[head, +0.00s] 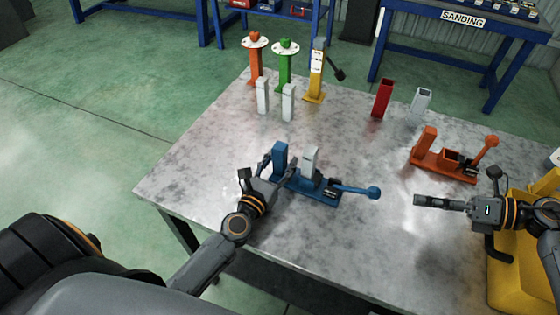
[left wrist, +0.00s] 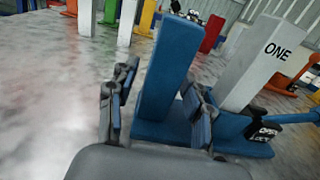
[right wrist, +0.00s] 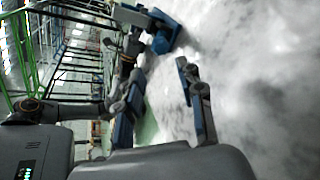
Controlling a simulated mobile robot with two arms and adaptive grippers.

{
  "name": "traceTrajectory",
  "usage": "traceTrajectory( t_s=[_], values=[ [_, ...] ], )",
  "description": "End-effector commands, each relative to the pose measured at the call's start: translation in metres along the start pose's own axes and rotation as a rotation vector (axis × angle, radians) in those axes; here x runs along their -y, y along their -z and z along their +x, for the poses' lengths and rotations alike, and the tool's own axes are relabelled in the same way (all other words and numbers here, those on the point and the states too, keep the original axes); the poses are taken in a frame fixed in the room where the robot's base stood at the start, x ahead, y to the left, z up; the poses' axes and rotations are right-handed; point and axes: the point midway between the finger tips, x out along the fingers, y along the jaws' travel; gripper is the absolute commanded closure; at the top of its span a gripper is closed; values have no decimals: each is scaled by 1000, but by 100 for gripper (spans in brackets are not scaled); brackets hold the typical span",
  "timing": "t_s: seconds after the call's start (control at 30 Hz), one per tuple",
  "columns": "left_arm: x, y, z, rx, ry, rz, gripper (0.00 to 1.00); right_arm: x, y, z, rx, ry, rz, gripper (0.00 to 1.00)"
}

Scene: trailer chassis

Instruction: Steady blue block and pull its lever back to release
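The blue block (head: 279,158) stands upright on a blue base (head: 318,193) near the table's front. A grey block (head: 310,160) marked ONE (left wrist: 262,62) stands beside it. The lever (head: 374,193) sticks out low to the right, ending in a blue ball. My left gripper (head: 277,166) is open, with its fingers on either side of the blue block, which also shows in the left wrist view (left wrist: 165,75). A gap shows at the left finger; contact at the right finger cannot be told. My right gripper (head: 416,200) is open and empty, right of the lever ball.
An orange lever fixture (head: 440,168) stands behind my right gripper. Red (head: 383,98) and grey (head: 420,103) holders stand further back. Orange, green and yellow posts (head: 315,78) and two light blocks (head: 288,102) stand at the back left. The table (head: 365,150) is clear between them.

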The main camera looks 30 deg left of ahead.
Motion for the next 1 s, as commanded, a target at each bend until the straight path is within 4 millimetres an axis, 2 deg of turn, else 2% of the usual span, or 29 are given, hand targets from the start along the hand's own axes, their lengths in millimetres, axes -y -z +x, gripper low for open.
traceTrajectory(
  t_s=[0.03,0.2,0.33,0.37,0.53,0.77,1.0],
  values=[
    [0,0,0,0,0,0,66,0,0,0,0,0,0,62],
    [0,0,0,0,0,0,100,0,0,0,0,0,0,62],
    [0,0,0,0,0,0,100,0,0,0,0,0,0,62],
    [0,0,0,0,0,0,100,0,0,0,0,0,0,66],
    [0,0,0,0,0,0,100,0,0,0,0,0,0,100],
    [0,0,0,0,0,0,100,-9,-5,10,-58,2,-44,100],
    [0,0,0,0,1,1,100,-43,-14,46,-367,70,-256,100]
  ],
)
